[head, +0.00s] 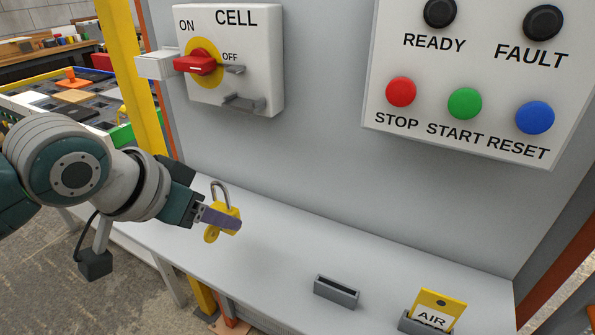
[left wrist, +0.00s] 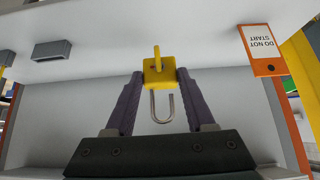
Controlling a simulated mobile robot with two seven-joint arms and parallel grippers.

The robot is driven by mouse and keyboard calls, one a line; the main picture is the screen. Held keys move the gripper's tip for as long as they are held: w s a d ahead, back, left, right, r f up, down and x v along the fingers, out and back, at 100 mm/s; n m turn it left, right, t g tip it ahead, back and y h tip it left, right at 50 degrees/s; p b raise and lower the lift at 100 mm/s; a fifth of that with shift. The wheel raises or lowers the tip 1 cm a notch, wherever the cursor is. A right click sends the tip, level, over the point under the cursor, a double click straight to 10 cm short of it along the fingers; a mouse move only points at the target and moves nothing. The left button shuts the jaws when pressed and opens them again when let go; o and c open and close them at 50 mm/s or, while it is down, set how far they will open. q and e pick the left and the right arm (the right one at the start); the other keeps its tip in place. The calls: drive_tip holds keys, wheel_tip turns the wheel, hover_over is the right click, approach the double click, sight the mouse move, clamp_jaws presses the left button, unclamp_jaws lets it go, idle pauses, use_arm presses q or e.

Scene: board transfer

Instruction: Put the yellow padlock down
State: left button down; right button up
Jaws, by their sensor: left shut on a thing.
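The yellow padlock (head: 227,220) is in my left gripper (head: 222,218), with its grey shackle up, over the left part of the grey shelf (head: 285,237). A smaller yellow piece sticks out from its lower side. In the left wrist view the padlock (left wrist: 159,70) sits between the two purple fingertips (left wrist: 160,76), its shackle pointing back toward the gripper's palm. The fingers are shut on its sides. Whether the padlock touches the shelf I cannot tell. My right gripper is not in view.
An empty grey slotted holder (head: 337,292) and a yellow AIR card (head: 441,304) in another holder stand on the shelf. The CELL switch box (head: 262,70) and button panel (head: 440,128) are on the wall. An orange-and-white DO NOT START tag (left wrist: 261,48) shows in the wrist view.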

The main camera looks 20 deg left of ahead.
sight(215, 238)
use_arm(q)
drive_tip(key=shift+f+b, duration=0.55)
drive_tip(key=shift+f, duration=2)
drive_tip(key=shift+f, duration=0.1)
drive_tip(key=shift+c, duration=1.2)
unclamp_jaws()
drive_tip(key=shift+r, duration=0.25)
drive_tip(key=d+p+v, duration=0.1)
drive_tip(key=p+v, duration=0.3)
drive_tip(key=v, duration=0.7)
drive_tip(key=s+d+m+g, duration=0.1)
drive_tip(key=s+d+g, duration=0.3)
drive_tip(key=s, duration=0.9)
drive_tip(key=shift+s+d, duration=0.2)
drive_tip(key=shift+d, duration=1)
